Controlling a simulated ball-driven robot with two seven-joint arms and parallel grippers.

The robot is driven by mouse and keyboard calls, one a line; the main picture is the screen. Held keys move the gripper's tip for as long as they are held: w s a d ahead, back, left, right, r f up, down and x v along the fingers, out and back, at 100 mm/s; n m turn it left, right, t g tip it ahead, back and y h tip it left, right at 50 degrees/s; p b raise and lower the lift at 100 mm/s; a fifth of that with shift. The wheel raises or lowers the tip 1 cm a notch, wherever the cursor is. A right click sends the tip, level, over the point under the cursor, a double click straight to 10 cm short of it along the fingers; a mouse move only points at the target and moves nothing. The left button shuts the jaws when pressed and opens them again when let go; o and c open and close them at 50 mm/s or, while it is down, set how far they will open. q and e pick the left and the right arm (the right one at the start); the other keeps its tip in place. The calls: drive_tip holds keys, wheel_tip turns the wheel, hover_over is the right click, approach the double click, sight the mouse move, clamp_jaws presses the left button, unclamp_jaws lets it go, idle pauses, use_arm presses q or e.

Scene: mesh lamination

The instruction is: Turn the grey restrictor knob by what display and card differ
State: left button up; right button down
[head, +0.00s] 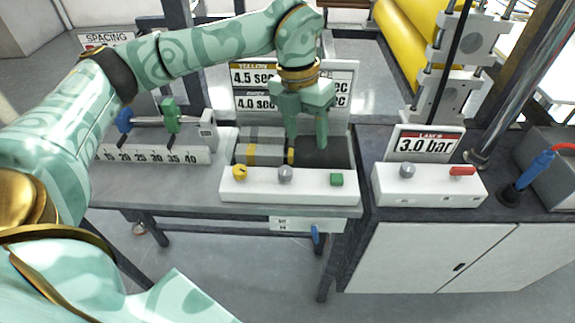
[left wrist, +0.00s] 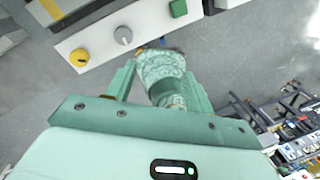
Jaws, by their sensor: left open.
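The white control panel (head: 250,188) holds a yellow knob (head: 239,172), a grey knob (head: 285,174) and a green button (head: 336,179). The left wrist view also shows the grey knob (left wrist: 123,35) and the yellow knob (left wrist: 79,57). My left gripper (head: 307,142) is open and empty, pointing down above and behind the panel, apart from the knob. A board (head: 345,75) behind it reads 4.5 sec above 4.0 sec; its right part is partly hidden by my gripper. A second grey knob (head: 407,170) sits on the right panel, under a 3.0 bar sign (head: 425,144). My right gripper is out of view.
A spacing scale (head: 150,156) with blue and green sliders stands at left. A red switch (head: 462,171) is on the right panel. A yellow roller (head: 405,35) and a metal post stand at back right. A blue-handled lever (head: 535,165) is at far right.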

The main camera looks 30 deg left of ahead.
use_arm(q)
wheel_tip(320, 180, up, 2)
drive_tip(key=n+y, duration=0.2)
hover_over(285, 170)
wheel_tip(285, 170, down, 16)
drive_tip(key=b, duration=0.4)
drive_tip(key=shift+r+b, duration=0.1)
drive_tip(key=shift+b, duration=0.3)
drive_tip(key=c, duration=1)
drive_tip(key=m+p, duration=0.1)
drive_tip(key=p, duration=0.1)
drive_tip(key=r+m+p, duration=0.1)
drive_tip(key=m+p, duration=0.1)
drive_tip(key=p, duration=0.1)
drive_tip(key=shift+s+m+p, duration=0.1)
drive_tip(key=shift+m+p, duration=0.2)
drive_tip(key=shift+f+m+p, duration=0.25)
drive_tip(key=shift+m+p, duration=0.25)
drive_tip(key=shift+m, duration=0.3)
drive_tip(key=shift+f, duration=0.2)
